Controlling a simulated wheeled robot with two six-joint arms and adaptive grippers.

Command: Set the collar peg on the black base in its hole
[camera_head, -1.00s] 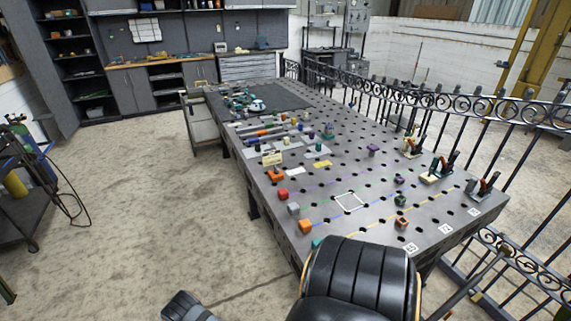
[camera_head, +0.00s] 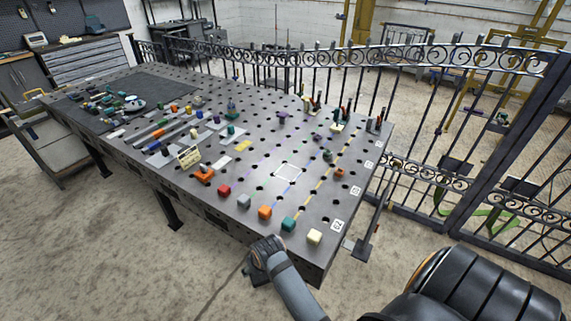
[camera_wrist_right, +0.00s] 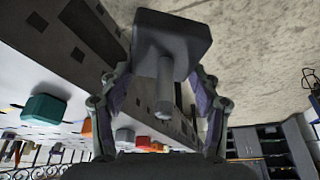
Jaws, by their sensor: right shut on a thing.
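In the right wrist view, my right gripper (camera_wrist_right: 160,85) is shut on a dark grey piece, seemingly the collar peg (camera_wrist_right: 165,90). It has a square dark block (camera_wrist_right: 171,32) with a narrower round shaft pointing towards the wrist camera. The fingers stand on both sides of it, off the table and above the floor. In the head view, an arm of mine comes up from the bottom at the table's front edge. The table (camera_head: 262,170) has many round holes; I cannot tell which is the peg's. My left gripper is not identifiable.
Coloured cubes, including teal (camera_head: 288,223), cream (camera_head: 314,236), orange (camera_head: 265,211) and red (camera_head: 224,190), line the table's near edge. Clamps (camera_head: 338,122) stand at its far side. A metal fence (camera_head: 450,130) runs behind. Open floor (camera_head: 90,240) lies left.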

